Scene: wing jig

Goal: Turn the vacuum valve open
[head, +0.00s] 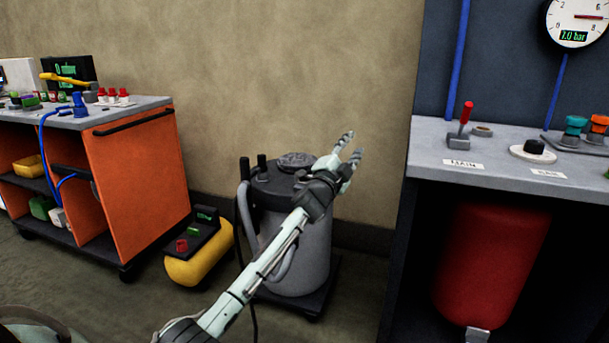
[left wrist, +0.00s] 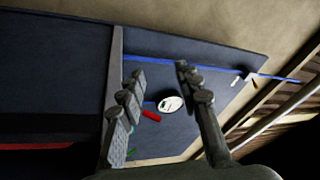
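A red-handled lever valve (head: 465,118) stands upright on the grey bench at right, behind a label (head: 463,164) that seems to read MAIN. A black knob on a white round base (head: 533,152) sits to its right, behind a second label too small to read surely. I cannot tell which one is the vacuum valve. My left gripper (head: 352,156) is open and empty, in front of the wall and left of the bench, apart from both controls. In the left wrist view its two fingers (left wrist: 160,95) are spread, with the gauge and a red handle (left wrist: 151,116) far beyond them. My right gripper is not in view.
A grey canister machine (head: 308,245) stands under my left arm, beside a yellow compressor (head: 200,255). The grey bench (head: 425,150) has a front edge, a red tank (head: 490,262) below and a gauge (head: 577,20) above. An orange cart (head: 140,190) stands at left.

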